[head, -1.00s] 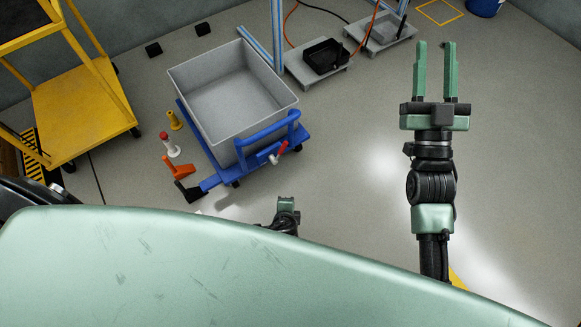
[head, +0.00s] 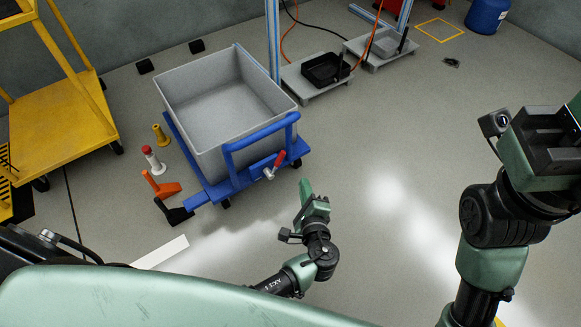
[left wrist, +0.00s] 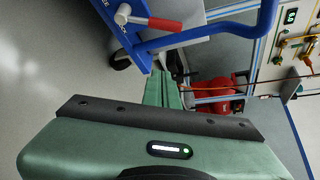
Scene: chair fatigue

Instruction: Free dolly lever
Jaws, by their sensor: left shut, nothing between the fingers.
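The blue dolly (head: 212,188) carries a grey bin (head: 190,125) and has a blue push bar. Its lever, with a red handle (head: 280,158), sticks up at the near right corner. In the left wrist view the red-tipped lever (left wrist: 122,14) is at the top, beside the blue frame (left wrist: 205,33). My left gripper (head: 306,188) is shut and empty, to the right of and nearer than the lever, apart from it. Its green fingers (left wrist: 164,90) are together in the wrist view. My right gripper (head: 548,140) is at the right edge; its fingertips are cut off.
An orange wedge (head: 160,186), a black wedge (head: 172,211), a white post with a red top (head: 153,160) and a yellow post (head: 161,135) stand left of the dolly. A yellow cart (head: 62,115) is farther left. Floor right of the dolly is clear.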

